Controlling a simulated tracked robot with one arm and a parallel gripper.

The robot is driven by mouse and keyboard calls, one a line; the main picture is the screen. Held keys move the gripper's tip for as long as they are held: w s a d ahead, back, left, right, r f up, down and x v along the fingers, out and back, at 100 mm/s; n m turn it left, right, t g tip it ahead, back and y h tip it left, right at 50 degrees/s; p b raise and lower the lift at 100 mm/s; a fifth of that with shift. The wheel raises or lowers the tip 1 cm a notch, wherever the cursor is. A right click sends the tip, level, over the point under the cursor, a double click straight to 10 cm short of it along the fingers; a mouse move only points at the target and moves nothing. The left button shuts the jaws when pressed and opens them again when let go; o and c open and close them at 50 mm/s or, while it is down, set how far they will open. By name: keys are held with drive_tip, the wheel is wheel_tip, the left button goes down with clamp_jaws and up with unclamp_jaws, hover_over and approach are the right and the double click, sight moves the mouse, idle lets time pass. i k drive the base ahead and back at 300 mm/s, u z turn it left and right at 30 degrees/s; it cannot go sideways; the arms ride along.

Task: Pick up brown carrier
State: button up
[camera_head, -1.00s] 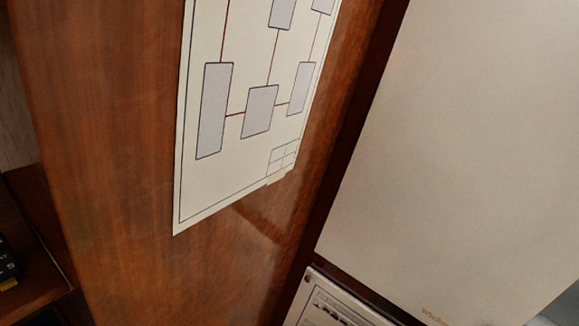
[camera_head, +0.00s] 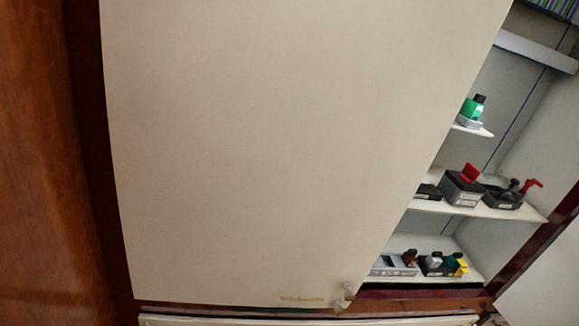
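A small brown piece (camera_head: 410,258), which looks like the brown carrier, stands at the right of the view on the lowest shelf of the open cabinet. It sits upright at a light grey base (camera_head: 393,268). It is small in the picture, and I cannot tell its exact shape or how it is seated. My gripper is not in view.
A large cream door panel (camera_head: 280,140) fills the middle and partly covers the shelves. Beside the brown piece is a dark base with white, green and yellow parts (camera_head: 440,264). Black and red devices (camera_head: 465,188) stand above, with a green one (camera_head: 472,110) higher.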

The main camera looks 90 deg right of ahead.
sight(409, 258)
drive_tip(key=z, duration=0.65)
drive_tip(key=i, duration=0.1)
drive_tip(key=z, duration=2.4)
drive_tip(key=k, duration=0.9)
drive_tip(key=z, duration=0.15)
drive_tip(key=i, duration=0.85)
drive_tip(key=u, duration=0.1)
